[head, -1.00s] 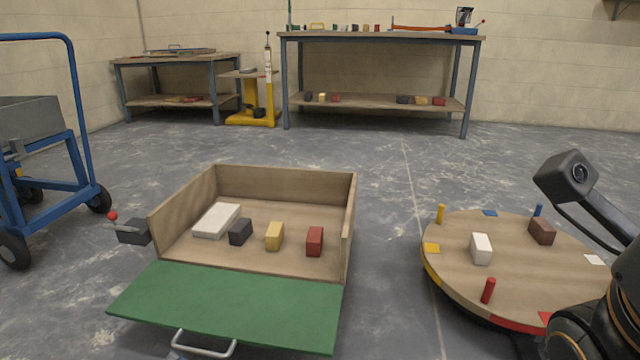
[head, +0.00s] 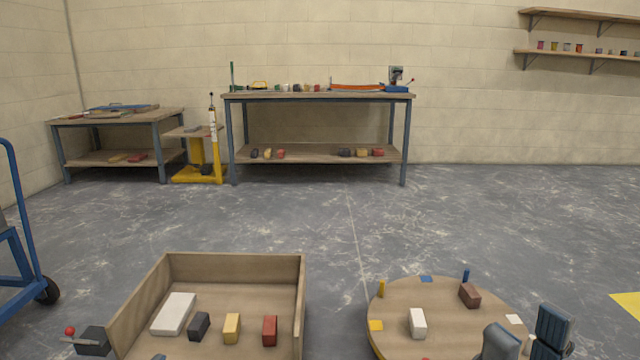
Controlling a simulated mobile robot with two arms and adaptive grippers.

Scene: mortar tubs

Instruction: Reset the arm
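My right gripper (head: 525,336) is at the bottom right of the head view, in front of the round wooden turntable (head: 390,300). Its two dark finger pads stand apart with nothing seen between them. On the turntable are a white block (head: 418,322), a brown block (head: 470,294), a yellow peg (head: 381,288) and a blue peg (head: 466,275). A small dark tip (head: 158,357) at the bottom edge, over the wooden box, looks like part of my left gripper; the rest of it is out of frame.
The open wooden box (head: 235,267) holds a white slab (head: 174,313) and black (head: 199,326), yellow (head: 232,328) and red (head: 270,330) blocks. A blue cart (head: 22,240) stands at left. A workbench (head: 318,96) is at the back. The floor between is clear.

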